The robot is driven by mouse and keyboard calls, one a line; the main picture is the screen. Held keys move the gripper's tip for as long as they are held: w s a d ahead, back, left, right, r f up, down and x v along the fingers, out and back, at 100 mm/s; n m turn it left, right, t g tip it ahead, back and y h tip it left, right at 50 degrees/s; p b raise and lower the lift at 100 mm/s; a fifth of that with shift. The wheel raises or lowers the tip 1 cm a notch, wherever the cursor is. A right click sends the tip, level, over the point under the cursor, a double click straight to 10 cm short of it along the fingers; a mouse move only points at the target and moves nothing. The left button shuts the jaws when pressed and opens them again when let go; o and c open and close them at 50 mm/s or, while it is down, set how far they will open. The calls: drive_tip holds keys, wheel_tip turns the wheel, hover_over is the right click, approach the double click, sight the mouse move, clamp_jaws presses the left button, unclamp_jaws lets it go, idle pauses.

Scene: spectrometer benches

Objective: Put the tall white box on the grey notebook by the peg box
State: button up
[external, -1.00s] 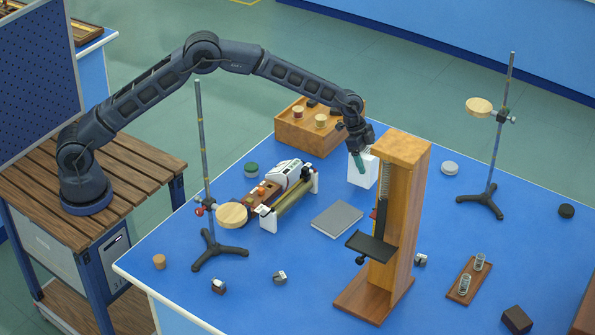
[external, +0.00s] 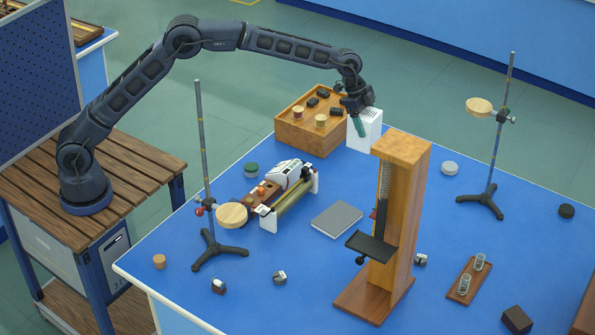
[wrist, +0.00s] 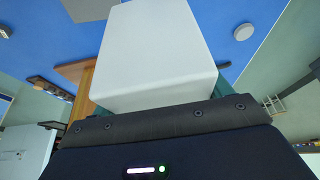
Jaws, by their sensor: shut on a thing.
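The tall white box (external: 369,128) is held by my gripper (external: 357,124) at the back of the blue bench, just right of the peg box (external: 312,138). My gripper's green fingers are shut on it. In the wrist view the white box (wrist: 155,50) fills the middle, with a dark notebook corner (wrist: 90,8) at the top left. The grey notebook (external: 337,219) lies flat and bare on the bench, in front of the peg box and left of the wooden stand. The white box appears raised above the bench.
A tall wooden stand (external: 398,210) with a black shelf stands right of the notebook. An optical instrument (external: 285,190) lies left of it. A rod stand (external: 207,185) rises at the left, and another (external: 495,140) at the right. Bench between notebook and front edge is mostly clear.

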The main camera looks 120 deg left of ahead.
drive_tip(key=d+r, duration=0.2)
drive_tip(key=d, duration=1.4)
wheel_tip(320, 180, down, 20)
drive_tip(key=shift+w+a+f, duration=0.15)
drive_tip(key=shift+w, duration=0.25)
drive_tip(key=shift+f, duration=0.15)
drive_tip(key=o, duration=1.3)
drive_tip(key=v, duration=1.2)
drive_tip(key=shift+s+a, duration=0.1)
